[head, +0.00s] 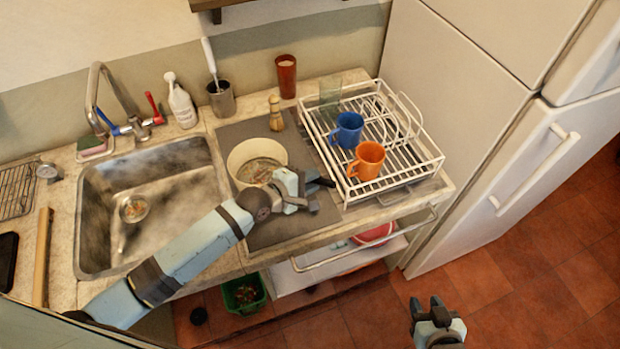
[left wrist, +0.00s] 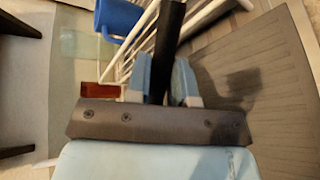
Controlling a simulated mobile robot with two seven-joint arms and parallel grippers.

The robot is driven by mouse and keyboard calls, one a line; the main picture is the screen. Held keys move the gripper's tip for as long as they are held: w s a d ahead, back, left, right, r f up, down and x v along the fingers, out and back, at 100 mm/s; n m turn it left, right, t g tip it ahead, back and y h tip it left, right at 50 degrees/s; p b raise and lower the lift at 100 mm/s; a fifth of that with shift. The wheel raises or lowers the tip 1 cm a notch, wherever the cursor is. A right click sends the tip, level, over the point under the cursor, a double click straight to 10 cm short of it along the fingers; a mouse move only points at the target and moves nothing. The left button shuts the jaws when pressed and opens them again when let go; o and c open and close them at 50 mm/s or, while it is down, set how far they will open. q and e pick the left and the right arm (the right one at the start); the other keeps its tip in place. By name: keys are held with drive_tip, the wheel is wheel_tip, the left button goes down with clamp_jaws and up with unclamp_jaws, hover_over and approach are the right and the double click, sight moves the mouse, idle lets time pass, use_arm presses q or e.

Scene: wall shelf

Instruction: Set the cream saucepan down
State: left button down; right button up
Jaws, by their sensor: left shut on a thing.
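The cream saucepan (head: 246,151) is upright over the dark grey mat (head: 262,236), between the sink and the dish rack. I cannot tell whether its base touches the mat. Its inside looks brownish. My left gripper (head: 318,185) is at the pan's right front side, shut on the black handle. In the left wrist view the black handle (left wrist: 168,30) stands between the two fingers of my left gripper (left wrist: 162,82); the pan's bowl is not seen there. My right gripper (head: 427,304) is open and empty, low over the floor in front of the counter.
The white dish rack (head: 437,160) stands close right of the pan, holding a blue mug (head: 347,130) and an orange mug (head: 367,161). A wooden pepper mill (head: 275,115) stands behind the pan. The sink (head: 150,215) is at left. Bare mat shows in front.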

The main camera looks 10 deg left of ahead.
idle(0.3)
use_arm(q)
drive_tip(key=c, duration=1)
unclamp_jaws()
drive_tip(key=shift+s+r, duration=0.1)
drive_tip(key=shift+s, duration=0.05)
drive_tip(key=b+v, duration=0.1)
drive_tip(key=v, duration=1)
drive_tip(key=shift+s+a+r, duration=0.2)
drive_tip(key=shift+s+a, duration=0.05)
